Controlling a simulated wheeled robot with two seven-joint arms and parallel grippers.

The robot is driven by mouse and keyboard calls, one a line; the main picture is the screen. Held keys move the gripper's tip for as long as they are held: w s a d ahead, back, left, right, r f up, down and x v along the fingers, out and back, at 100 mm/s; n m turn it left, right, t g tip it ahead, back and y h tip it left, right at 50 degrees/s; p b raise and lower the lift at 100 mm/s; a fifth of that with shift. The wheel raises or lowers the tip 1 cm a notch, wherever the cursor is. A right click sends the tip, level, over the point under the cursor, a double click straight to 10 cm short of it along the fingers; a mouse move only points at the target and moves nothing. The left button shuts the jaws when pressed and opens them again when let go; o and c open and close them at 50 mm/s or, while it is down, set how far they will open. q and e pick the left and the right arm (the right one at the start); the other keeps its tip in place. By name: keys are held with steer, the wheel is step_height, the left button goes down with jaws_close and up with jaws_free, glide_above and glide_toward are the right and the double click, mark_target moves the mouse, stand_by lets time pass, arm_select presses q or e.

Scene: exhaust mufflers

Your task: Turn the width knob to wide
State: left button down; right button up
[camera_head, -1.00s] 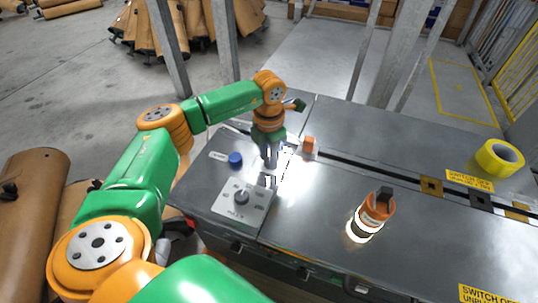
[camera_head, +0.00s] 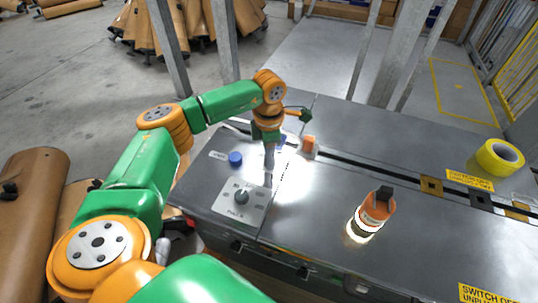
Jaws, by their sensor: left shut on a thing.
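A pale plate (camera_head: 228,212) with a grey pointer knob (camera_head: 242,197) and small dark markings lies on the near left of the dark metal bench top. The lettering is too small to read surely. My left gripper (camera_head: 268,178) points down at the bench, just right of that knob and by the plate's upper right corner. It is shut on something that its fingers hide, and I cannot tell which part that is. The grey pointer knob stands clear of the fingers. My right gripper is not in view.
A blue button (camera_head: 235,159) beside a white label stands left of the gripper. A small orange block (camera_head: 309,144) stands to its right. An orange and white cylinder with a black top (camera_head: 374,212) stands further right. Yellow tape (camera_head: 498,158) lies at the far right.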

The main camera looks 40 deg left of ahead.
arm_select(q)
steer(key=c, duration=0.5)
jaws_free()
steer(key=shift+c, duration=0.2)
step_height(320, 180, up, 7)
steer(key=shift+r, duration=0.1)
